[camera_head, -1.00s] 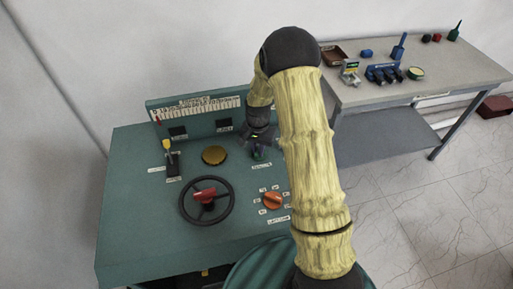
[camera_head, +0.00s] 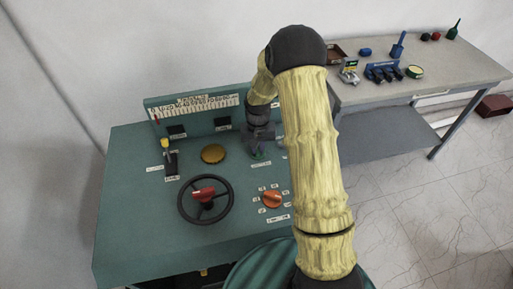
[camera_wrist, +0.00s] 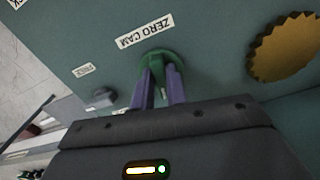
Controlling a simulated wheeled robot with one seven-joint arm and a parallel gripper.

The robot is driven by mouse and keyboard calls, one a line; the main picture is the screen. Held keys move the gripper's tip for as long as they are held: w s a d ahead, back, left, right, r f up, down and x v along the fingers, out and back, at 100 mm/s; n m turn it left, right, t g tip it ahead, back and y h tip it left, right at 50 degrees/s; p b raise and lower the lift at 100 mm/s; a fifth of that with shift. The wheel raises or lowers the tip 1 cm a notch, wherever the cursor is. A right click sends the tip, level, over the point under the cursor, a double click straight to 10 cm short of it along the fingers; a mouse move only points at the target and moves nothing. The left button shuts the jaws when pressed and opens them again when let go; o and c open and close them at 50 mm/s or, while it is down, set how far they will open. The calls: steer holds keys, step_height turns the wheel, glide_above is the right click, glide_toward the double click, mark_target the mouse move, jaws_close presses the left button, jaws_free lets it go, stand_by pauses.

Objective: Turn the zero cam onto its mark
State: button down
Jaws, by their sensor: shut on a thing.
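The zero cam is a green round knob on the teal console. It shows in the wrist view (camera_wrist: 160,58) beside the white ZERO CAM label (camera_wrist: 145,30). In the head view only a green bit of it (camera_head: 259,156) shows below my gripper. My gripper (camera_wrist: 160,72) points at the panel, its two purple-grey fingers shut on the green cam. In the head view my gripper (camera_head: 258,149) stands over the cam, partly behind my arm. The fingers hide part of the cam, and I cannot make out its mark.
The console (camera_head: 130,235) also carries a yellow-brown knob (camera_head: 213,154), a black handwheel (camera_head: 228,204) with a red handle, an orange selector (camera_head: 271,200) and a yellow-tipped lever (camera_head: 167,150). A grey bench (camera_head: 455,75) with tools stands at the right.

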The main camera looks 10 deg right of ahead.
steer(key=shift+r+n, duration=0.1)
steer(key=shift+n, duration=0.8)
steer(key=shift+w, duration=0.1)
steer(key=c, duration=1.4)
jaws_free()
step_height(320, 180, up, 17)
steer(key=b, duration=0.2)
steer(key=shift+r+b, duration=0.15)
steer(key=shift+b, duration=0.2)
